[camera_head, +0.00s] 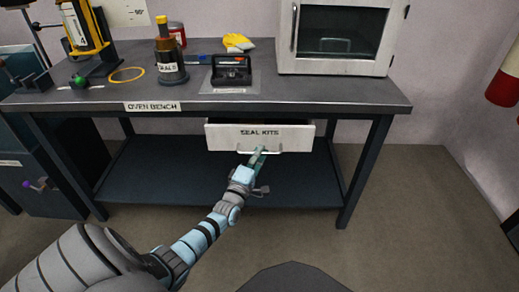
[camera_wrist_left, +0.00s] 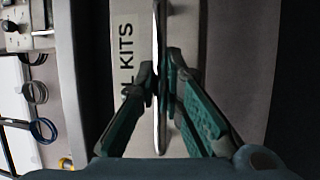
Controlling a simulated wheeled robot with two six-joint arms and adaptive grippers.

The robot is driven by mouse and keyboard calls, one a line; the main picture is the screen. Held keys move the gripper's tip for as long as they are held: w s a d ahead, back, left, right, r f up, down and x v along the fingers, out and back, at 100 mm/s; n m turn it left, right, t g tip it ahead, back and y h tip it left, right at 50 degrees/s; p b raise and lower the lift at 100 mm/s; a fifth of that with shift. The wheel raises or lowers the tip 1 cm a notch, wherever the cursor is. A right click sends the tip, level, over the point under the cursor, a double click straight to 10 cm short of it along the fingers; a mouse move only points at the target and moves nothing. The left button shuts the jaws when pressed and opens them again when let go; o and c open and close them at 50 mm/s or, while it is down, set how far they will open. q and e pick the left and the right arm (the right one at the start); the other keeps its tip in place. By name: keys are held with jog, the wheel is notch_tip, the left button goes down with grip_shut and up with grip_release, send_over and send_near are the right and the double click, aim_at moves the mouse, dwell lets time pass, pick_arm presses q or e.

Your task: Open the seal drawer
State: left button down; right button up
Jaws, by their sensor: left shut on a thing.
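The white seal drawer (camera_head: 225,138), labelled "SEAL KITS", hangs under the top of the oven bench. It stands out a little from under the bench top. Its bar handle (camera_head: 273,151) is on the front face, below the label. My left gripper (camera_head: 262,150) is at the handle, shut on the bar. In the left wrist view the two green fingers of the left gripper (camera_wrist_left: 163,85) close on the metal handle (camera_wrist_left: 159,130), with the drawer front (camera_wrist_left: 127,22) behind it. My right gripper is in neither view.
The oven bench top (camera_head: 310,98) carries a white oven (camera_head: 335,40), a dark tray (camera_head: 231,72), a dark bottle (camera_head: 170,62) and a yellow ring (camera_head: 127,74). The lower shelf (camera_head: 170,175) is bare. A dark teal cabinet (camera_head: 45,160) stands at the left.

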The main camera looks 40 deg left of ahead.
pick_arm(q)
jog(key=s+d+p, duration=0.7)
jog(key=s+d, duration=0.5)
jog(key=s, duration=0.4)
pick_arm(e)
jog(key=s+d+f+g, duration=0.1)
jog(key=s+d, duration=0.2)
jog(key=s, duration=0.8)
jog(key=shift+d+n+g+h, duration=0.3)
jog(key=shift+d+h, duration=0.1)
pick_arm(q)
jog(key=shift+d, duration=0.1)
jog(key=c, duration=1.7)
grip_release()
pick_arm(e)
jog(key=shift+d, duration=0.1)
pick_arm(q)
jog(key=v, duration=0.7)
jog(key=shift+s+d+f, duration=0.1)
jog(key=shift+s, duration=0.1)
